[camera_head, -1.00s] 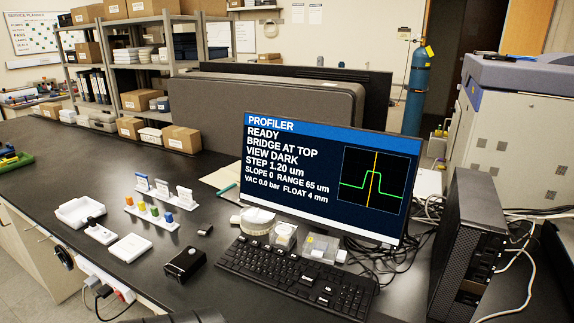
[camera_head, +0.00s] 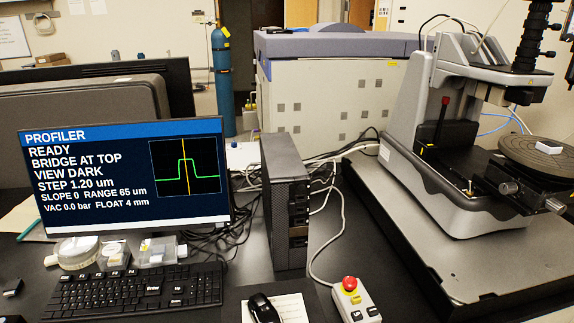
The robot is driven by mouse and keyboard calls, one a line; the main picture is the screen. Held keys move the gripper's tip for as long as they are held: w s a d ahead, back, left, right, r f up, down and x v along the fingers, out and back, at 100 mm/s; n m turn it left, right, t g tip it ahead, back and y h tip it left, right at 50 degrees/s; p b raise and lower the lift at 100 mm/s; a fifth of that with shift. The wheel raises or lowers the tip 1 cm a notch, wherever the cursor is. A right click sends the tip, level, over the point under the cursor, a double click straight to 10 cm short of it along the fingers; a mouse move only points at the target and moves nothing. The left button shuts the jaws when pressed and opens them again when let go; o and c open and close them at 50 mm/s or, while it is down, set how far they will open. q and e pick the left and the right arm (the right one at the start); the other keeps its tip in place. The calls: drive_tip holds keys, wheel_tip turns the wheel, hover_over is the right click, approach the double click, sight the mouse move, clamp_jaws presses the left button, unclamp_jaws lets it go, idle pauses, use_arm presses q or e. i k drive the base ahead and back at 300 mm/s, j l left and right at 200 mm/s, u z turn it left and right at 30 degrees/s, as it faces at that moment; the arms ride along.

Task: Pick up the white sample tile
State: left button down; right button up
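A small white block (camera_head: 548,147), which looks like the white sample tile, lies on the dark round stage (camera_head: 515,150) of the profiler (camera_head: 425,130) at the right. The stage runs off the right edge of the picture. The profiler's measuring head (camera_head: 533,40) hangs above the stage, clear of the block. Neither of my grippers is in view.
The monitor (camera_head: 120,175) reads READY, BRIDGE AT TOP, VAC 0.0 bar. A black computer tower (camera_head: 285,205) stands beside it. Cables run behind the tower.

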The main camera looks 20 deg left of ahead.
sight(548, 147)
drive_tip(key=l+z, duration=0.1)
drive_tip(key=l, duration=0.55)
drive_tip(key=l+z, duration=0.1)
drive_tip(key=l, duration=0.55)
drive_tip(key=i+l+z, duration=0.1)
drive_tip(key=l, duration=0.5)
drive_tip(key=i+l+z, duration=0.1)
drive_tip(key=l, duration=0.55)
drive_tip(key=i+l+u, duration=0.15)
drive_tip(key=l, duration=0.5)
drive_tip(key=i+l+u, duration=0.2)
drive_tip(key=l, duration=0.45)
drive_tip(key=l+u, duration=0.15)
drive_tip(key=l, duration=0.55)
